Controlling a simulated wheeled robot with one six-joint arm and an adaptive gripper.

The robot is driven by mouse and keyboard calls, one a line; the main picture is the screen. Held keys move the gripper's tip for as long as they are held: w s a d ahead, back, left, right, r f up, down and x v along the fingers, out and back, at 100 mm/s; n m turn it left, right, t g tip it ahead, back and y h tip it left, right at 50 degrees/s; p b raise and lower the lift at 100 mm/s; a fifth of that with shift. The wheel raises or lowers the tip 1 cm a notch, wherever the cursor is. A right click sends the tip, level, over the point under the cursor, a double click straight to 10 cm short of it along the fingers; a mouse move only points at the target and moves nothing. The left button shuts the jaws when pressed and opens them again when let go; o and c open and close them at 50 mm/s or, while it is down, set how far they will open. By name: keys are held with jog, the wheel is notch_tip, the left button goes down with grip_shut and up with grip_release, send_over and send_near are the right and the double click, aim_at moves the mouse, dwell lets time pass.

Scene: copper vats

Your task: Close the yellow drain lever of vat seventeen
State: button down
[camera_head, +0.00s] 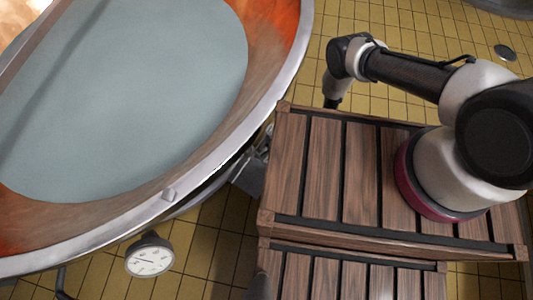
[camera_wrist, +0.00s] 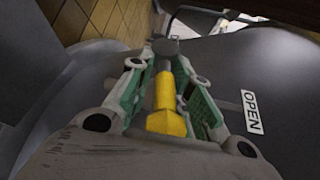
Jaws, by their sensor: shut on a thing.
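In the wrist view, the yellow lever (camera_wrist: 166,100) lies between the two fingers of my gripper (camera_wrist: 165,68). The gripper is shut on the lever. A grey round end (camera_wrist: 165,47) shows at the far end of the lever. A white label reading OPEN (camera_wrist: 251,111) is on the grey surface to the right of the gripper. The copper vat (camera_head: 283,60), with a metal rim and pale liquid, fills the left of the head view. The lever and my gripper are hidden in the head view. No vat number is readable.
A round dial gauge (camera_head: 150,256) hangs below the vat rim. A wooden slatted platform (camera_head: 318,165) is under my arm, right of the vat.

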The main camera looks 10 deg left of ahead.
jog(key=shift+f, duration=0.2)
jog(key=c, duration=1.4)
grip_release()
jog(key=shift+a, duration=0.1)
jog(key=shift+c, duration=0.2)
jog(key=v, duration=1.2)
jog(key=shift+r, duration=0.2)
jog(key=shift+c, duration=0.3)
